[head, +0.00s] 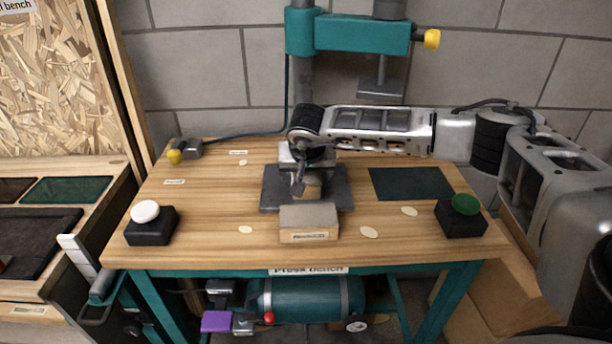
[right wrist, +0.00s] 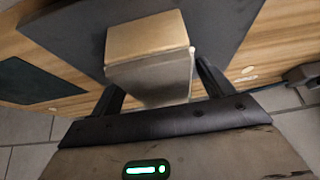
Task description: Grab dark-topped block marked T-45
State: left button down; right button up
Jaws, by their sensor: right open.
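A block (right wrist: 148,36) with a wood-coloured face and a grey top sits between my right gripper's fingers in the right wrist view. In the head view this block (head: 308,190) is mostly hidden under my right gripper (head: 306,182), above the dark press plate (head: 337,195). No T-45 mark can be read on it. The right gripper (right wrist: 160,84) is open, with one finger on each side of the block; whether a finger touches it cannot be told. My left gripper is not in view.
A grey-topped wooden piece (head: 309,217) with an unreadable front label stands just in front of the plate. Black boxes with a white button (head: 145,211) and a green button (head: 465,204) flank the bench. A dark mat (head: 411,184) lies right; the press head (head: 380,85) hangs behind.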

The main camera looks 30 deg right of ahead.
jog(key=shift+f, duration=0.2)
jog(key=c, duration=1.2)
jog(key=shift+r, duration=0.15)
jog(key=shift+c, duration=0.2)
